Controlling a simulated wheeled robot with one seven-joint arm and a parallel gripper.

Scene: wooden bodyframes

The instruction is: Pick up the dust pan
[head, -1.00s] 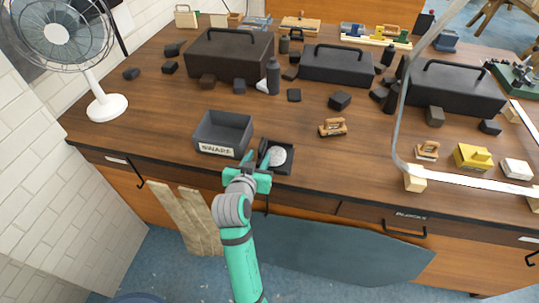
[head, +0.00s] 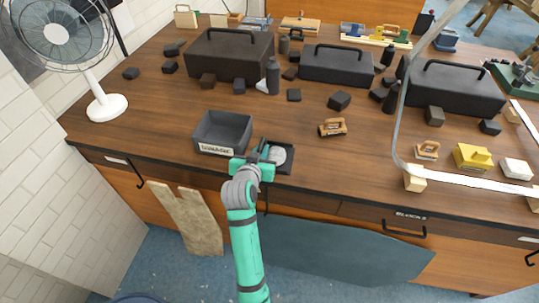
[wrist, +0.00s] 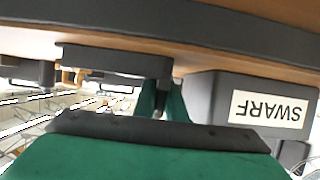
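No thing can be plainly read as a dust pan. A low black square tray (head: 284,168) with a pale round disc in it lies at the table's front edge in the head view. It may be the dust pan. A dark grey open box (head: 222,133) labelled SWARF stands just left of it. My gripper (head: 262,152) is at the tray's left side, between tray and box. In the upside-down wrist view, the green fingers (wrist: 163,100) have something dark between them. Whether they hold it is hidden. The box (wrist: 215,95) is on the right, the flat dark tray (wrist: 115,60) on the left.
The wooden table (head: 180,110) has black cases (head: 228,55) at the back and scattered dark blocks. A white fan (head: 100,106) stands at the left. A wooden-handled tool (head: 333,128) lies right of the tray, with clear wood around it.

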